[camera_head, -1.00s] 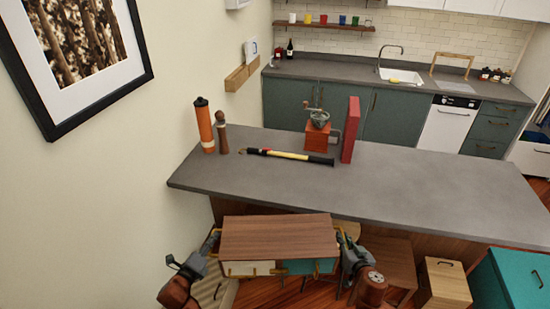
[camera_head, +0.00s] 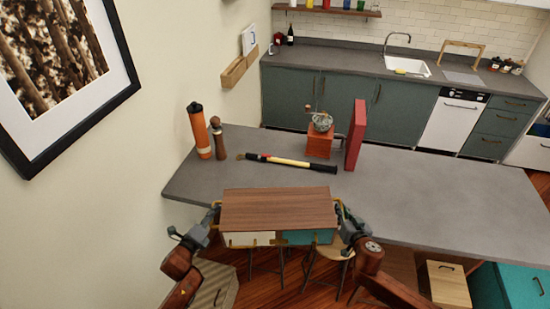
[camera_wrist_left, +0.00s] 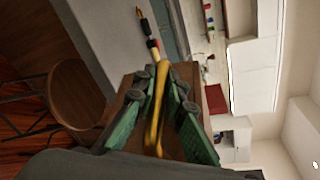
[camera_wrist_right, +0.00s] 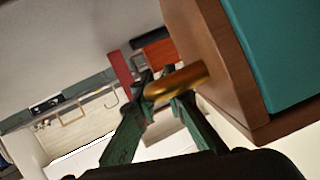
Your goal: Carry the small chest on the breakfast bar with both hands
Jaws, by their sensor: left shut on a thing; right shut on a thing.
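The small chest (camera_head: 278,209) has a wooden top and a white and a teal front panel. It is held level between my two grippers, and in the head view it overlaps the near edge of the breakfast bar (camera_head: 420,195). My left gripper (camera_head: 213,217) is shut on the brass handle (camera_wrist_left: 155,105) at the chest's left end. My right gripper (camera_head: 340,215) is shut on the brass handle (camera_wrist_right: 178,82) at its right end. The chest's teal panel (camera_wrist_right: 285,45) also shows in the right wrist view. The chest's underside is hidden.
On the bar's far side stand an orange bottle (camera_head: 199,130), a wooden pepper mill (camera_head: 217,138), a coffee grinder (camera_head: 319,140) and a red book (camera_head: 355,135). A yellow-black tool (camera_head: 290,162) lies before them. Bar right of centre is bare. Stools (camera_head: 328,249) stand below.

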